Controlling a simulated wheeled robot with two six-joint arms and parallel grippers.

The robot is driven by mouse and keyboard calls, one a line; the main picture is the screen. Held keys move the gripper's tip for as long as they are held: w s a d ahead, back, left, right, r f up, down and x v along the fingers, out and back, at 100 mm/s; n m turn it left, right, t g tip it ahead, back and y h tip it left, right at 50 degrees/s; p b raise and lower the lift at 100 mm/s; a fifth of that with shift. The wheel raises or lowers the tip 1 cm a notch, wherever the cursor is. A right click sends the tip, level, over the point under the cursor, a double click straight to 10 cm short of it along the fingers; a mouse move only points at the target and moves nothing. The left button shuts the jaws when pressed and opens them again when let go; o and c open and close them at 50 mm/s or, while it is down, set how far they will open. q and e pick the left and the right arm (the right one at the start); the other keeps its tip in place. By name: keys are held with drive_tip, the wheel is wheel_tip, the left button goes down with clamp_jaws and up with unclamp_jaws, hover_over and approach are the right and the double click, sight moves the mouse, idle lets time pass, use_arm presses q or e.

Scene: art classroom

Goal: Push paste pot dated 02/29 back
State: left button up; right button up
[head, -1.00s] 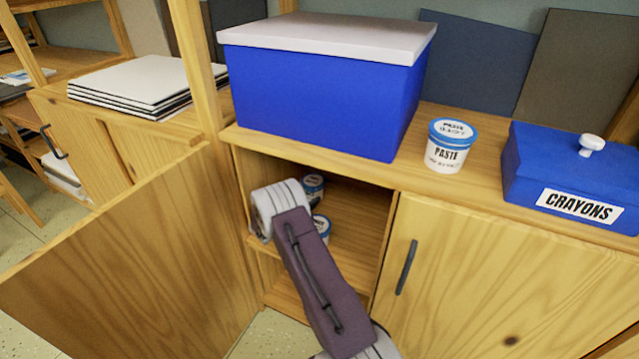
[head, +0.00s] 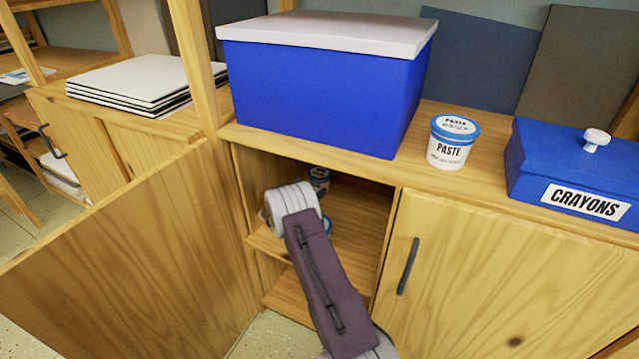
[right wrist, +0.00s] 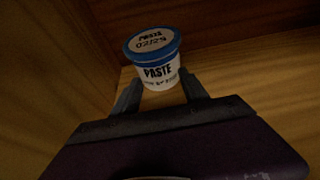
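The paste pot dated 02/29 (right wrist: 153,62), white with a blue-rimmed lid, stands upright on a wooden surface in the right wrist view. My right gripper (right wrist: 160,90) is open, its fingers either side of the pot's lower part; I cannot tell whether they touch it. In the head view my right arm reaches into the open cupboard, and its fingers are hidden. My left gripper is not in view.
On the cupboard top stand a blue box with a pale lid (head: 320,95), another paste pot (head: 449,152) and a blue crayons box (head: 570,175). The open door (head: 130,260) is left of my arm. Shelf room is free to the right (head: 362,210).

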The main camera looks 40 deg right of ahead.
drive_tip(key=shift+s+a, duration=0.3)
drive_tip(key=shift+a, duration=0.45)
drive_tip(key=shift+s+a, duration=0.3)
drive_tip(key=shift+a, duration=0.4)
drive_tip(key=shift+s+a+r+p, duration=0.1)
drive_tip(key=shift+a+r+p, duration=0.2)
drive_tip(key=shift+r+p, duration=0.45)
drive_tip(key=shift+s+a+r+p, duration=0.15)
drive_tip(key=shift+a+r+p, duration=0.15)
drive_tip(key=shift+r+p, duration=0.45)
drive_tip(key=shift+s+a+r+p, duration=0.1)
drive_tip(key=shift+a+r+p, duration=0.2)
drive_tip(key=shift+r+p, duration=0.45)
drive_tip(key=s+a+p, duration=0.1)
drive_tip(key=s+a, duration=0.3)
drive_tip(key=a, duration=0.6)
drive_tip(key=s+a+p, duration=0.2)
drive_tip(key=s+a, duration=0.2)
drive_tip(key=a, duration=0.6)
drive_tip(key=shift+s+a, duration=0.35)
drive_tip(key=shift+a, duration=0.05)
